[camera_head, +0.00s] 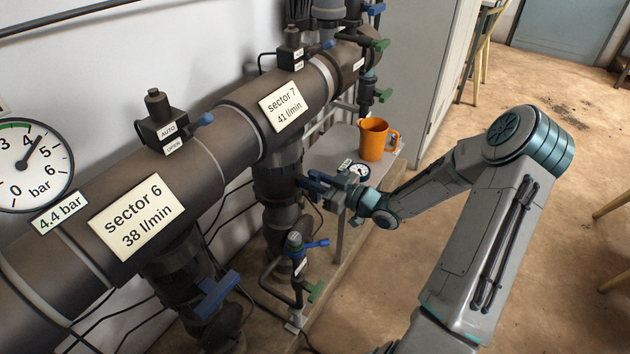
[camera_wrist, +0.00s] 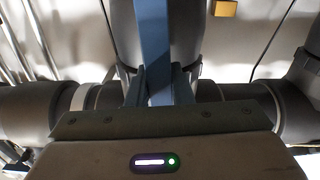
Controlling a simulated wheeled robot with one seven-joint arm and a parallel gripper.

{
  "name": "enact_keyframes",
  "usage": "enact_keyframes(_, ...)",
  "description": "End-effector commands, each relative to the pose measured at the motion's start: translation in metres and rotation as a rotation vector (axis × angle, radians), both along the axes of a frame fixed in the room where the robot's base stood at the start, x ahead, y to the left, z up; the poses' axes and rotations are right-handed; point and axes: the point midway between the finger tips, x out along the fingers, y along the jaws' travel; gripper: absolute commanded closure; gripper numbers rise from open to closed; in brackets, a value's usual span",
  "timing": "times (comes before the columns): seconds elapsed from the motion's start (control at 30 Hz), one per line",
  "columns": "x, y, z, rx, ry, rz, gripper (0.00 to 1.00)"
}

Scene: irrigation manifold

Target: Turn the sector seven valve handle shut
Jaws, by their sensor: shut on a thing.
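The sector 7 label (camera_head: 284,107) sits on the thick grey manifold pipe and reads 41 l/min. Below it a dark vertical branch (camera_head: 277,183) carries the blue sector seven valve handle (camera_head: 314,186). My gripper (camera_head: 326,188) is at this handle, its jaws shut on it. In the wrist view the blue handle (camera_wrist: 155,45) runs as a bar down between the two fingers of my gripper (camera_wrist: 160,88). The handle's far end and its pivot are partly hidden by my gripper in the head view.
The sector 6 branch with its own blue handle (camera_head: 217,293) is at lower left. A small valve with blue and green levers (camera_head: 297,246) stands below my gripper. An orange jug (camera_head: 373,140) stands on a small table behind. A pressure gauge (camera_head: 31,163) is at far left. Open floor lies right.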

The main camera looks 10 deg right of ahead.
Motion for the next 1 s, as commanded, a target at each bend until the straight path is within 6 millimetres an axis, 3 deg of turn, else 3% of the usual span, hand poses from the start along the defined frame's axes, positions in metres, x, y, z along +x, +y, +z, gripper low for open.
enact_keyframes(1.0,-0.015,0.015,-0.019,-0.646,-0.648,0.001,1.0)
